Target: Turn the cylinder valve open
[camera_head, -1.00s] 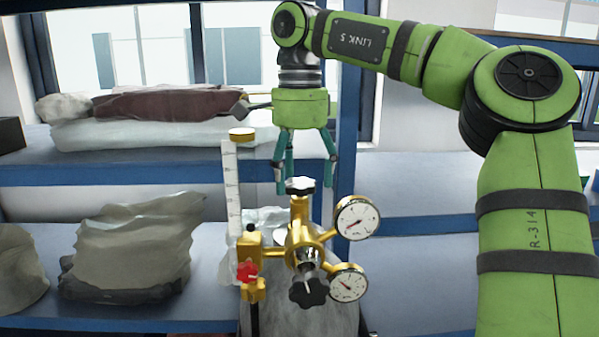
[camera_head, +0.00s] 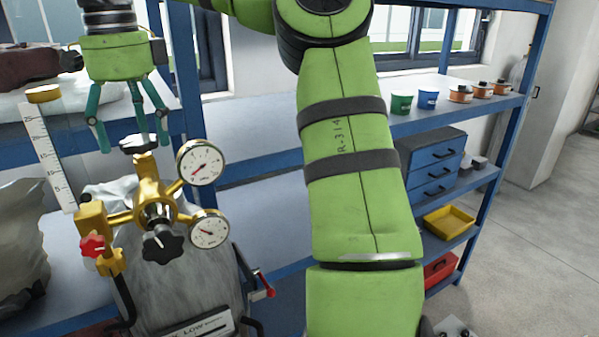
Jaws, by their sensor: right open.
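The grey gas cylinder (camera_head: 190,285) stands upright at lower left, with a brass valve and regulator body (camera_head: 150,195) on top. A black lobed handwheel (camera_head: 138,144) caps the brass stem. A second black knob (camera_head: 163,243) faces me, and a small red knob (camera_head: 92,245) sits at the left. Two round gauges (camera_head: 201,162) are on the right side. My right gripper (camera_head: 133,146) points down over the top handwheel with its teal fingers spread, one on each side of it. I cannot tell whether they touch it. My left gripper is out of view.
A white scale tube with a yellow cap (camera_head: 44,94) stands close left of the valve. Blue shelving (camera_head: 262,182) runs behind, with cups, spools and a blue drawer box (camera_head: 432,160) at right. A red-handled lever (camera_head: 264,285) is beside the cylinder. Open floor lies at right.

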